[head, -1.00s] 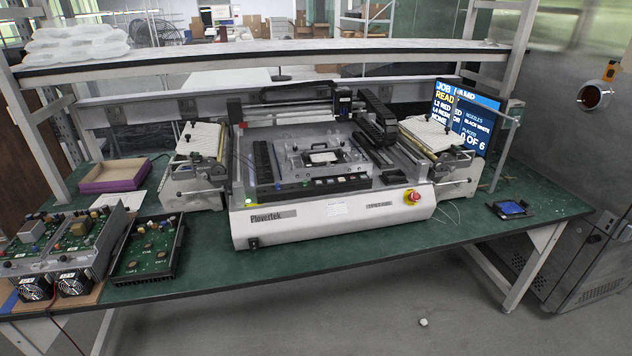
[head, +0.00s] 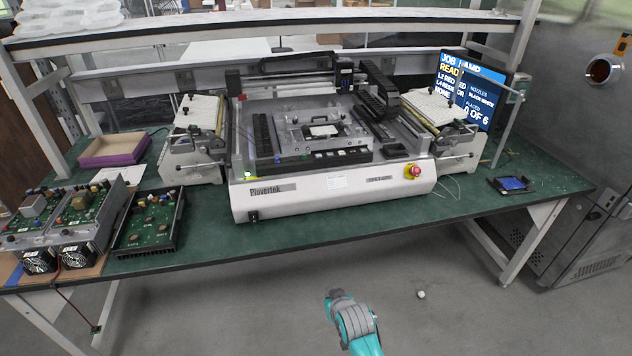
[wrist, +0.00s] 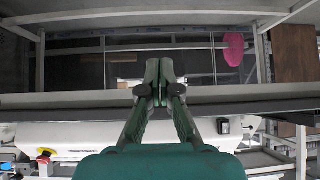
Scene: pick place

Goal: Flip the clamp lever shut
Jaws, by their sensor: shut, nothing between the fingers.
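The white bench machine (head: 300,196) stands on the green table. Its middle bed holds a small fixture (head: 321,130) with a pale plate and dark raised parts. The clamp lever is too small to pick out for sure, so I cannot tell its position. My gripper (wrist: 160,80) shows in the wrist view with its two green fingers together and nothing between them. It is apart from the fixture. Part of the machine's front (wrist: 85,136) shows below the fingers in that view. In the head view only a teal and grey piece of my arm shows, in front of the table.
A red stop button (head: 412,171) sits on the machine's right front. Angled feeders (head: 190,150) flank the bed. Circuit-board units (head: 150,222) and a purple box (head: 112,150) stand on the left. A screen (head: 470,90) stands behind right. The table's front strip is mostly clear.

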